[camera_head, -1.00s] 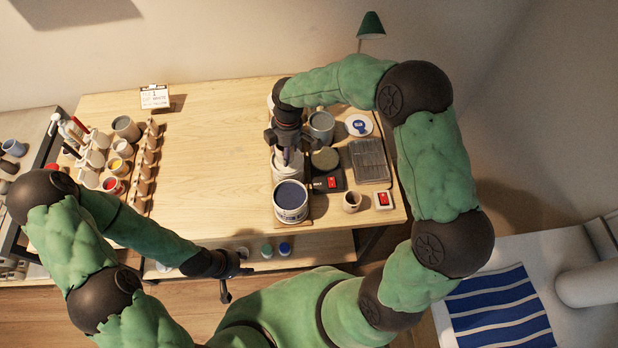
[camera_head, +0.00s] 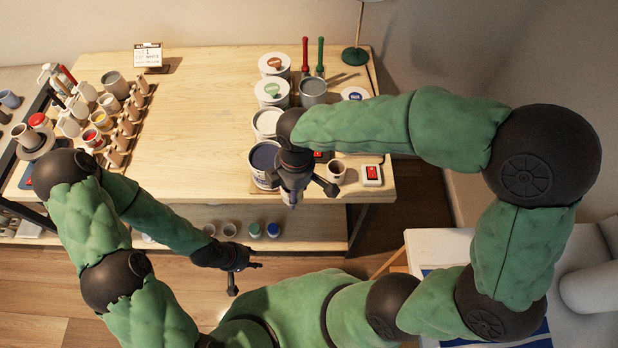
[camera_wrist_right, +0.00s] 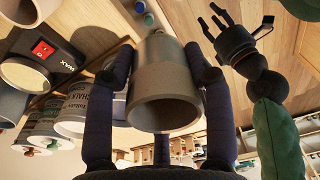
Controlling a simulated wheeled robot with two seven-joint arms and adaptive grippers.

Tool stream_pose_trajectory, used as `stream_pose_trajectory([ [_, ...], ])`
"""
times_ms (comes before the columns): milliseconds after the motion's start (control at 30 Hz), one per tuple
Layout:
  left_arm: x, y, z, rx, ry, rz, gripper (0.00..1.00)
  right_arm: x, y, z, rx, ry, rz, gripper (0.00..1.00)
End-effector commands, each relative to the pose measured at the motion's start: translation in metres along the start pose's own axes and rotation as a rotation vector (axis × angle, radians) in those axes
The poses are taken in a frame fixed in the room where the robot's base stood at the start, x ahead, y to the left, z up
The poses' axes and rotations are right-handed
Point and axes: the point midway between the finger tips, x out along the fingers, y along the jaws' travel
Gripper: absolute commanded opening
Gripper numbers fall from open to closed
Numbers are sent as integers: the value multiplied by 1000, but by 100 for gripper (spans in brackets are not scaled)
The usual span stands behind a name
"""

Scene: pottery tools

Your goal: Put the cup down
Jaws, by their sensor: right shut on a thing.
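The cup (camera_wrist_right: 160,88), plain grey-beige and narrowing at one end, is between the dark fingers of my right gripper (camera_head: 293,192) in the right wrist view, with the fingers shut on its sides. In the head view this gripper is at the table's front edge, beside the open jar of dark blue glaze (camera_head: 265,158), and hides most of the cup. My left gripper (camera_head: 243,262) is empty with its fingers spread, in front of the table and below its top. It also shows in the right wrist view (camera_wrist_right: 235,30).
The wooden table (camera_head: 205,120) has a wide bare middle. Pots and cups on a rack (camera_head: 115,120) stand at the left. Small bottles stand on the shelf below.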

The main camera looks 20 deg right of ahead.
Motion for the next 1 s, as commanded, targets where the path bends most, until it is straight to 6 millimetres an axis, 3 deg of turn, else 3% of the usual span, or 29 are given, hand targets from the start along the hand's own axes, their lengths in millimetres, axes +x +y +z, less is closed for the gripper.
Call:
stream_pose_trajectory([
  [333,11,-4,0,0,0,0,40,33,73,24,6,-1,-1,19],
  [500,18,-6,0,0,0,0,40,62,94,33,2,-1,-2,19],
  [867,22,-8,-1,0,0,0,40,83,114,40,0,0,-1,19],
  [1000,26,-9,-1,0,0,0,40,101,118,43,0,-1,-3,19],
])
